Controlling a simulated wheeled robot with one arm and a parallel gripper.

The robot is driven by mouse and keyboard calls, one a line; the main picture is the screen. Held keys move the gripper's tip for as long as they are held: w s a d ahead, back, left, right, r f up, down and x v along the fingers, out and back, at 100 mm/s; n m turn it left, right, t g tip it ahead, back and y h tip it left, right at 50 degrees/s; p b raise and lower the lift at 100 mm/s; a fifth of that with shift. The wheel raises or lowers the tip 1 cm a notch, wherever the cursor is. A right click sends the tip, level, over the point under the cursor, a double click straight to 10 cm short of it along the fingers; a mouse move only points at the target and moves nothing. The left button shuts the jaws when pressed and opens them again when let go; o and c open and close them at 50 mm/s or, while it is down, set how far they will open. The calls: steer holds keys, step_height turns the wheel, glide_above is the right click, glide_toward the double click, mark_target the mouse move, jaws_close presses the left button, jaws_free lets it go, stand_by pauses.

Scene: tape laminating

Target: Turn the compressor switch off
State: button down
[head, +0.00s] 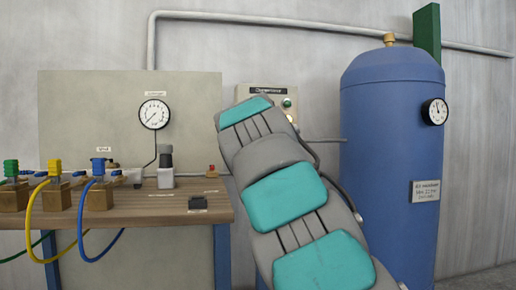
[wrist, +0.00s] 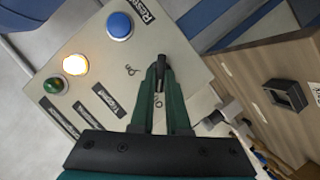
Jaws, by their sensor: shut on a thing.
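The compressor panel (head: 282,92) is a beige box on the wall in the head view, mostly hidden behind my arm. In the wrist view the panel (wrist: 190,58) fills the upper left and looks turned. The black compressor switch (wrist: 161,62) is a small knob on its face, with small markings beside it. My gripper (wrist: 160,74) has its two green fingers shut on this switch. The gripper itself is hidden in the head view.
Beside the switch are a blue button (wrist: 119,25), a lit lamp (wrist: 75,65) and a green lamp (wrist: 53,85). The wooden bench (head: 150,210) stands left of my arm, holding valves, hoses and fittings. A blue tank (head: 390,130) stands close on the right.

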steer(key=c, duration=0.9)
jaws_free()
steer(key=shift+s, duration=0.1)
steer(key=v, duration=0.7)
steer(key=shift+s, duration=0.3)
